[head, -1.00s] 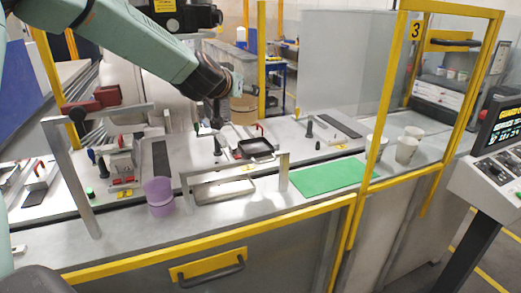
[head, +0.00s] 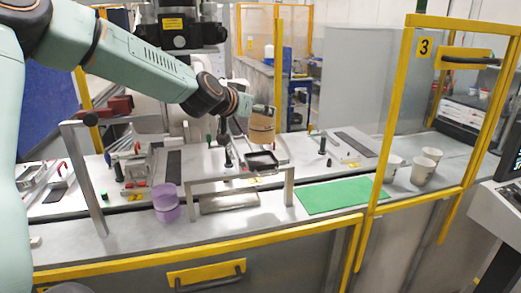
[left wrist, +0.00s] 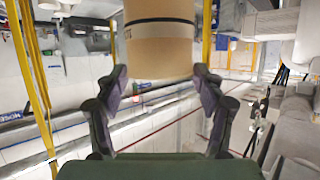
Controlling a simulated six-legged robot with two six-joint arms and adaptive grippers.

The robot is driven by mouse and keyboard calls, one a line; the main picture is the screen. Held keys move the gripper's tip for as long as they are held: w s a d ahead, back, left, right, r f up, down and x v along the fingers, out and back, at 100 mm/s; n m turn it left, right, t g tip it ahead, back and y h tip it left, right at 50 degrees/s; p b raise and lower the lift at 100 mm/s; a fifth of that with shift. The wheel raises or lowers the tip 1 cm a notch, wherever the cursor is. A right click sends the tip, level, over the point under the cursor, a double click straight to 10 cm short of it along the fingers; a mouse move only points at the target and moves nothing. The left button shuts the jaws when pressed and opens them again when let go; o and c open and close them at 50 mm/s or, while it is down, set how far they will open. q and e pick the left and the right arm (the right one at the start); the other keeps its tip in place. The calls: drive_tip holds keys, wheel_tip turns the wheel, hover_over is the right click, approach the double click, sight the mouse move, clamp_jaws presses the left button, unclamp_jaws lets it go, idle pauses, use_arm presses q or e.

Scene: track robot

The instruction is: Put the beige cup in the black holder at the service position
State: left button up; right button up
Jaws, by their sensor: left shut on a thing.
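The beige cup (head: 262,126) is held up in the air by my left gripper (head: 258,108), with a dark band near one end. In the left wrist view the cup (left wrist: 158,50) sits between the two fingers of the left gripper (left wrist: 158,82), which are closed on its sides. The black holder (head: 262,161), a dark square tray-like piece, is on the bench below the cup, and the two are apart. My right gripper is not in view.
Stacked purple cups (head: 166,203) stand at the left front of the bench. A metal frame (head: 240,181) stands in front of the holder. A yellow guard rail (head: 200,262) runs along the front.

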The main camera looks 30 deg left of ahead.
sight(254, 135)
use_arm(q)
drive_tip(key=f, duration=0.4)
drive_tip(key=shift+a+b, duration=0.35)
drive_tip(key=shift+a, duration=0.05)
drive_tip(key=f, duration=0.3)
drive_tip(key=shift+s+d+f+b, duration=0.1)
drive_tip(key=shift+d+b, duration=0.15)
drive_tip(key=shift+b, duration=0.1)
drive_tip(key=shift+a+f, duration=0.1)
drive_tip(key=shift+f, duration=0.1)
drive_tip(key=o, duration=1.3)
drive_tip(key=shift+c, duration=0.2)
